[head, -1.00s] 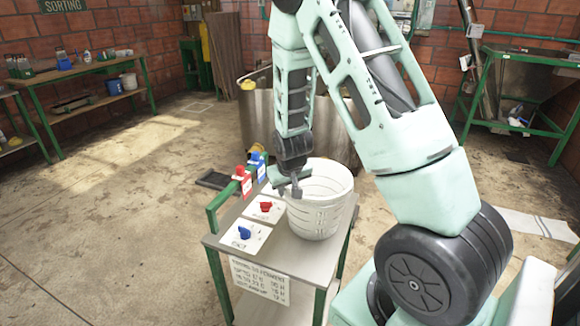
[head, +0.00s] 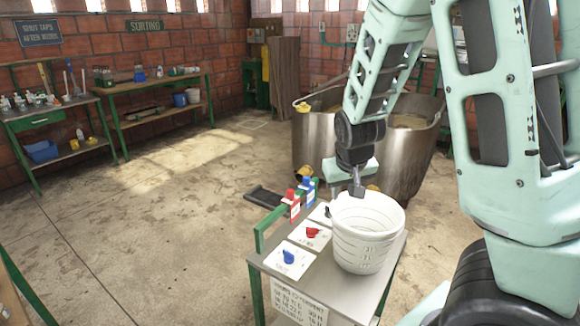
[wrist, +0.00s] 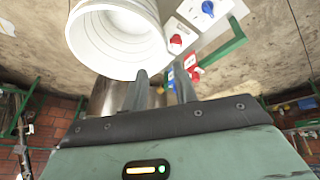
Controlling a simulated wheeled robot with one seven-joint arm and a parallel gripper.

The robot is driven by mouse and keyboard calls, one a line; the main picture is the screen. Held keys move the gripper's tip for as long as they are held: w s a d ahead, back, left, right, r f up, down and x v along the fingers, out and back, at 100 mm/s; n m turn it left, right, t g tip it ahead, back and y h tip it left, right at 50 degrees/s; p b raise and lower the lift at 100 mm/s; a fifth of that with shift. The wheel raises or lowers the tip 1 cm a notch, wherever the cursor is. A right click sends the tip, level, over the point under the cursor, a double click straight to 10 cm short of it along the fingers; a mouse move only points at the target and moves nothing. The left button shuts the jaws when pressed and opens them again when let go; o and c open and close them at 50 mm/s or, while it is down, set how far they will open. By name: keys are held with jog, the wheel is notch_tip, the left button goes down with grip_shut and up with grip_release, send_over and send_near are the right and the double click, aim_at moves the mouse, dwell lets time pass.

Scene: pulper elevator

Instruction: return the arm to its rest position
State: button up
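My arm is bent at the right of the head view and hangs down over a small cart (head: 340,268). My gripper (head: 357,191) points down at the back rim of a white bucket (head: 368,235) on the cart. The head view does not show whether they touch. In the wrist view the two fingers of my gripper (wrist: 160,84) stand apart with nothing between them. The bucket (wrist: 115,38) is beside the left finger there.
Cards with a blue knob (head: 289,257) and a red knob (head: 312,232) lie left of the bucket. Red and blue tags (head: 291,196) hang on the green rail. Metal tanks (head: 408,150) stand behind. A workbench (head: 160,97) lines the wall. Open floor lies left.

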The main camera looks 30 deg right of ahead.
jog(key=s+a+r+n+g+y, duration=0.1)
jog(key=s+a+n+y, duration=0.1)
jog(key=a, duration=0.7)
jog(key=s+a+n+y, duration=0.1)
jog(key=s+a+n, duration=0.2)
jog(key=a, duration=0.7)
jog(key=s+a+r+n+g, duration=0.2)
jog(key=s+a+n, duration=0.4)
jog(key=s+a, duration=0.6)
jog(key=s+r, duration=0.1)
jog(key=s, duration=0.2)
jog(key=shift+s+n+g, duration=0.4)
jog(key=shift+o, duration=0.3)
